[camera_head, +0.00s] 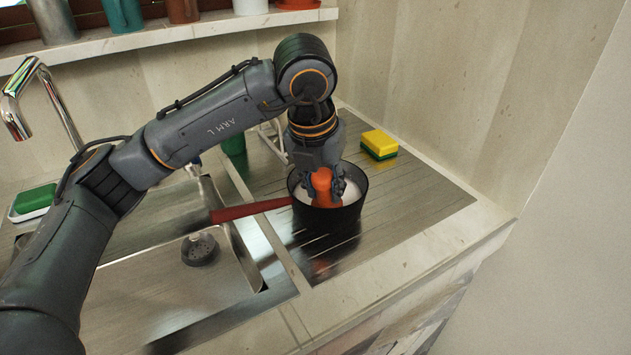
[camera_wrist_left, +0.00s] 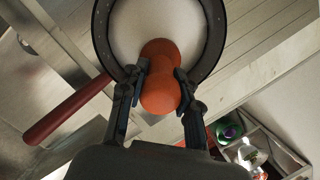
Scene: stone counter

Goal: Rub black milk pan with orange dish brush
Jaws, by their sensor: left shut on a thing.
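The black milk pan (camera_head: 330,221) stands on the ribbed steel drainboard, its red-brown handle (camera_head: 250,210) pointing left over the sink edge. Its pale inside shows in the left wrist view, within the dark rim (camera_wrist_left: 101,38). My left gripper (camera_head: 324,192) points down at the pan's opening and is shut on the orange dish brush (camera_head: 322,179). In the left wrist view the brush's rounded orange handle (camera_wrist_left: 160,93) sits between the two fingers. The brush's lower end is hidden, so I cannot tell whether it touches the pan's bottom. My right gripper is not in view.
A yellow and green sponge (camera_head: 379,144) lies on the drainboard behind the pan. The sink basin (camera_head: 160,290) with a drain strainer (camera_head: 199,249) is at left, below the faucet (camera_head: 38,90). A green cup (camera_head: 233,145) stands behind my arm. The drainboard right of the pan is clear.

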